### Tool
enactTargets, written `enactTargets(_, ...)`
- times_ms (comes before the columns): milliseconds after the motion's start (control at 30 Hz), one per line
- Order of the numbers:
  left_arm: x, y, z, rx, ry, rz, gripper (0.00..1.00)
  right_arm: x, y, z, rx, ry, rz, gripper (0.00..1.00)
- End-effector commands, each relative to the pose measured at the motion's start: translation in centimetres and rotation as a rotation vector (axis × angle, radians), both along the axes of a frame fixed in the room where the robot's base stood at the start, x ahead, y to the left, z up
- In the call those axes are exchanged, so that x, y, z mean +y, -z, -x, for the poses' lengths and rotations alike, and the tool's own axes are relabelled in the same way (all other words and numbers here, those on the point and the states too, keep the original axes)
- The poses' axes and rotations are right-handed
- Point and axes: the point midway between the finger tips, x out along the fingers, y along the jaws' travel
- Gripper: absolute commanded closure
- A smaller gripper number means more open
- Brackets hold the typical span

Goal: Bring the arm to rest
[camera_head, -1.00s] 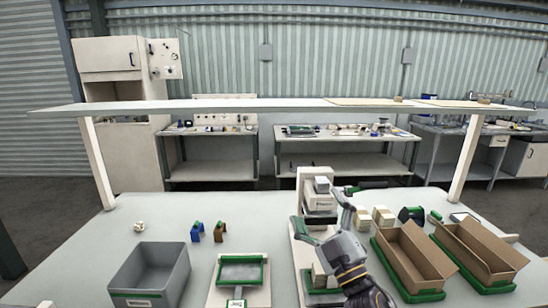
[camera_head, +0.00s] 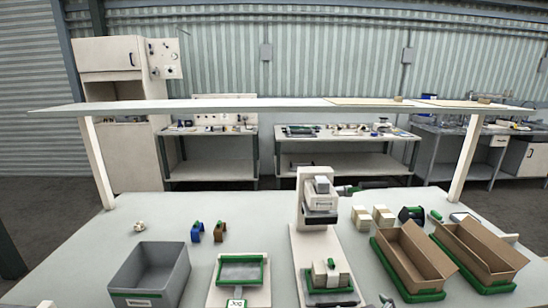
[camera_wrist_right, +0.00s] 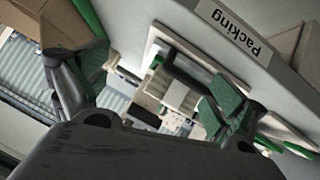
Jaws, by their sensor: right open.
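My right gripper (camera_wrist_right: 160,82) is open in the right wrist view, its two green-padded fingers spread with nothing held between them. In the head view only a small green and grey tip (camera_head: 387,300), likely one of its fingers, shows at the bottom edge. My left gripper is in neither view. Beyond the right fingers, the wrist view shows the bench edge with a "Packing" label (camera_wrist_right: 233,28) and a blurred pale block-like shape.
On the bench (camera_head: 90,262) stand a grey bin (camera_head: 122,275), a green-framed tray (camera_head: 242,285), a white press-like device (camera_head: 309,240) with cream blocks (camera_head: 326,276) at its base, and two open cartons (camera_head: 405,265) (camera_head: 485,250). A shelf (camera_head: 260,104) spans above.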

Motion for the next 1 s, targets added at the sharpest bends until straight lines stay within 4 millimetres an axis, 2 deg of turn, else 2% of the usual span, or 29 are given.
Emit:
enactTargets(100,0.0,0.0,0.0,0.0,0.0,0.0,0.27,-0.1,3.2,3.1,0.152,0.016,-0.042,0.04)
enactTargets(200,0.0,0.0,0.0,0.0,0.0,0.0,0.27,0.0,5.4,5.7,0.27,0.02,-0.075,0.04)
enactTargets(500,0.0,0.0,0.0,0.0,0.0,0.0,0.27,0.6,8.8,11.2,0.492,0.012,-0.137,0.04)
enactTargets(833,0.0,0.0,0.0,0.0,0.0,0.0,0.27,1.2,10.5,15.5,0.653,-0.005,-0.18,0.04)
enactTargets(1000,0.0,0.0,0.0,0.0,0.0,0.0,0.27,1.3,12.3,14.8,0.653,-0.005,-0.177,0.04)
